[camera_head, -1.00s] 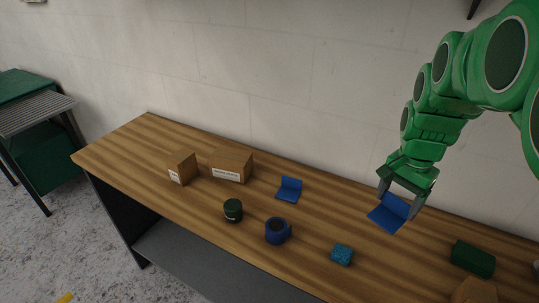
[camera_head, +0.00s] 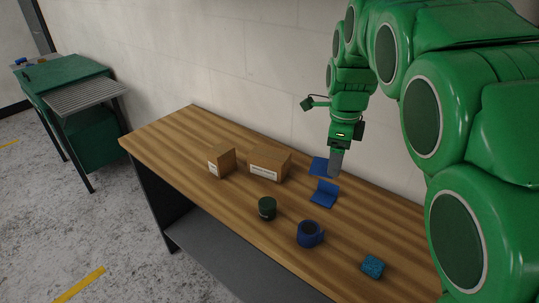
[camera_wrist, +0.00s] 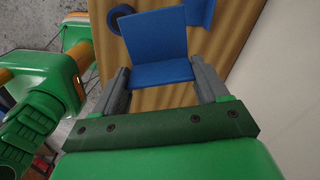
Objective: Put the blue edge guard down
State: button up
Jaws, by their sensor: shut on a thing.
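My gripper (camera_head: 335,168) is shut on a blue L-shaped edge guard (camera_head: 319,166), over the back part of the wooden table near the wall. In the wrist view the held blue edge guard (camera_wrist: 158,40) sits between the two grey fingers of my gripper (camera_wrist: 162,78). I cannot tell whether it touches the table. A second blue edge guard (camera_head: 324,194) lies on the table just in front of it and partly shows in the wrist view (camera_wrist: 201,12).
On the wooden table (camera_head: 190,130) stand two cardboard boxes (camera_head: 270,162) (camera_head: 222,160) left of my gripper. A dark green jar (camera_head: 267,208), a blue tape roll (camera_head: 310,234) and a teal sponge (camera_head: 372,266) are nearer the front. The table's left end is clear.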

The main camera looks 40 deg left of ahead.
jog(key=s+a+r+m, duration=0.1)
jog(key=s+a+m, duration=0.35)
jog(key=a, duration=0.55)
send_over(278, 166)
notch_tip(278, 166, down, 9)
jog(key=shift+f+n, duration=0.2)
jog(key=shift+n, duration=0.25)
jog(key=shift+w+a+f, duration=0.1)
jog(key=shift+f, duration=1.65)
jog(key=shift+f, duration=0.15)
jog(key=o, duration=1)
